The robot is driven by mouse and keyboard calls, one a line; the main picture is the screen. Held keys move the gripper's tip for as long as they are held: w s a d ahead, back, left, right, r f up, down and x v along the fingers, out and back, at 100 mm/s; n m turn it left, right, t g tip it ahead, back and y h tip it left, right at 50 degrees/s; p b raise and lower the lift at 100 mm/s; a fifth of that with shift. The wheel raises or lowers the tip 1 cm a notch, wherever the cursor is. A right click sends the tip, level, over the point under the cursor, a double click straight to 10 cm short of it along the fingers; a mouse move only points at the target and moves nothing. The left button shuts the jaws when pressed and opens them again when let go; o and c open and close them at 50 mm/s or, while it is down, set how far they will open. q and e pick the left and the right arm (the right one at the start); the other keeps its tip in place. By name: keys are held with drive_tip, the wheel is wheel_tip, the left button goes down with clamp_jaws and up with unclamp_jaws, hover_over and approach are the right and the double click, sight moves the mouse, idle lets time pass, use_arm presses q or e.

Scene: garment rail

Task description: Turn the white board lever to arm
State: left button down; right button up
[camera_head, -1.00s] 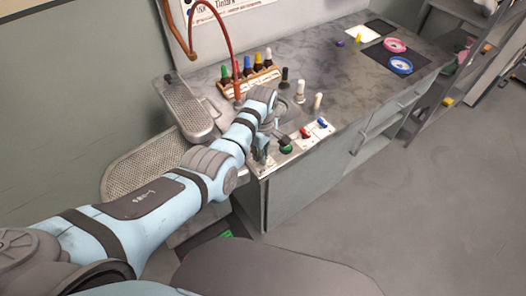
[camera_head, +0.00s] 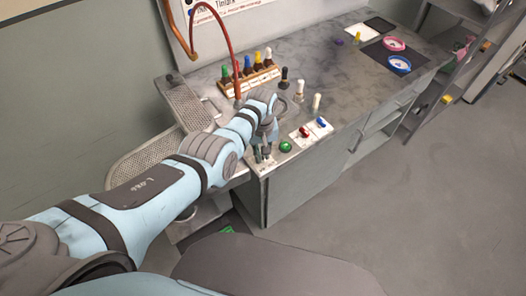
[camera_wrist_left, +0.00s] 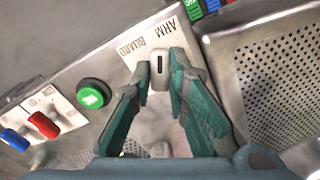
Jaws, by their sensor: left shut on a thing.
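The white board (camera_wrist_left: 134,64) is marked ARM and GUARD in the left wrist view. In the head view my left gripper (camera_head: 264,154) reaches down at the bench's near corner, and the hand and fingers mostly hide the lever. My right gripper is not in view.
A green button (camera_wrist_left: 94,94) sits close beside the board. Red (camera_wrist_left: 43,125) and blue (camera_wrist_left: 14,140) switches are further along. A perforated metal tray (camera_wrist_left: 275,90) lies on the other side. Several bottles stand in a wooden rack (camera_head: 250,80) behind the hand.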

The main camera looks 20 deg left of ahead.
use_arm(q)
drive_tip(key=shift+m, duration=0.5)
drive_tip(key=c, duration=1.6)
unclamp_jaws()
drive_tip(key=shift+o, duration=0.2)
drive_tip(key=shift+r, duration=0.2)
wheel_tip(320, 180, up, 12)
drive_tip(key=shift+f, duration=0.15)
drive_tip(key=shift+s+f, duration=0.1)
